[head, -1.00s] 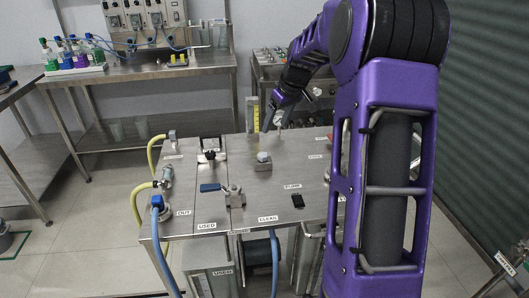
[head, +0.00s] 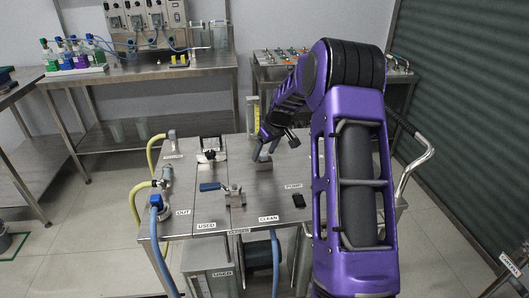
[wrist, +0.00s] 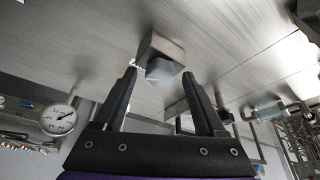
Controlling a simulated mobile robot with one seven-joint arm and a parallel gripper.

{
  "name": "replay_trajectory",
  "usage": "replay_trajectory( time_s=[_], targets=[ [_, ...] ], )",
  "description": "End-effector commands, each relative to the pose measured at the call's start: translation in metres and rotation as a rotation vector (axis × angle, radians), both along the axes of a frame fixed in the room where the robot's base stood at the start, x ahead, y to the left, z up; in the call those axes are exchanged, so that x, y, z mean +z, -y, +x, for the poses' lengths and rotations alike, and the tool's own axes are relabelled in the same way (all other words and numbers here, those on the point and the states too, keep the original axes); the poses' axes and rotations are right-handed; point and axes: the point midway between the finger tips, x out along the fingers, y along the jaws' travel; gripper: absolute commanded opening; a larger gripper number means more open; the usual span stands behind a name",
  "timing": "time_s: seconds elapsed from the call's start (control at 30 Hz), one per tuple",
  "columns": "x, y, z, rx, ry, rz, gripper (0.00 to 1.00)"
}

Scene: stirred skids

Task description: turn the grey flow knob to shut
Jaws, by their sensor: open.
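The grey flow knob (wrist: 160,70) sits on a small square metal block (wrist: 163,47) on the steel table top in the wrist view. In the head view the block (head: 262,167) is near the middle of the table, and my gripper mostly covers the knob. My gripper (head: 266,152) is open just at the block. In the wrist view its two fingertips (wrist: 160,77) stand on either side of the knob, with gaps visible. I cannot tell whether either finger touches it.
A blue-handled valve (head: 211,187) and a black-knobbed fitting (head: 210,154) stand left of the block. A small black device (head: 298,201) lies to the right. A yellow scale (head: 252,113) rises behind. A round gauge (wrist: 58,118) shows in the wrist view.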

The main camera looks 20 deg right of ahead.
Motion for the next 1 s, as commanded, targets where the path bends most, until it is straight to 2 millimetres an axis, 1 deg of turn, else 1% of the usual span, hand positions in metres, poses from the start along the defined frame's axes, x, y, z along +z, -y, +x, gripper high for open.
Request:
replay_trajectory(
  time_s=[0.13, 0.17, 0.2, 0.47, 0.5, 0.57, 0.83, 1.0],
  targets=[
    [0.0003, 0.0000, 0.0001, 0.000, 0.000, 0.000, 0.73],
    [0.0003, 0.0000, 0.0001, 0.000, 0.000, 0.000, 0.71],
    [0.0003, 0.0000, 0.0001, 0.000, 0.000, 0.000, 0.64],
    [0.0004, 0.0000, 0.0000, 0.000, 0.000, 0.000, 0.17],
    [0.0004, 0.0000, 0.0000, 0.000, 0.000, 0.000, 0.10],
    [0.0004, 0.0000, 0.0000, 0.000, 0.000, 0.000, 0.00],
    [0.0005, -0.0003, 0.0000, -0.013, 0.000, 0.000, 0.00],
    [0.0007, -0.0013, 0.0003, -0.066, 0.002, -0.002, 0.00]
  ],
)
